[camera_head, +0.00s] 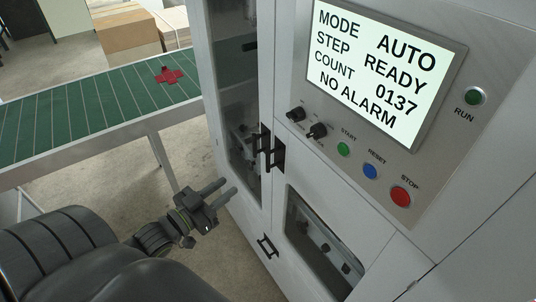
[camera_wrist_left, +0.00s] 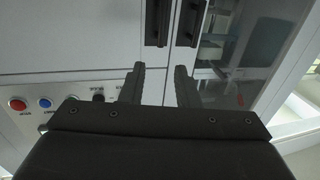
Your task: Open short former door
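The white machine has a tall glazed door (camera_head: 240,95) on its left face and a lower front panel with a dark window (camera_head: 322,245). I cannot tell for sure which is the short door. Two black bar handles, a left one (camera_head: 258,142) and a right one (camera_head: 276,153), sit side by side at the corner. They also show at the top of the left wrist view, as one handle (camera_wrist_left: 157,22) beside another (camera_wrist_left: 190,22). A third black handle (camera_head: 267,246) is lower, left of the window. My left gripper (camera_head: 229,187) is open and empty, apart from the handles. My right gripper is not in view.
The control panel has a screen (camera_head: 381,62), two black knobs (camera_head: 307,122) and green, blue and red buttons (camera_head: 370,171). A green conveyor (camera_head: 95,108) with a red cross-shaped piece (camera_head: 169,75) runs at left. Cardboard boxes (camera_head: 128,32) stand behind it. Floor is clear between conveyor and machine.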

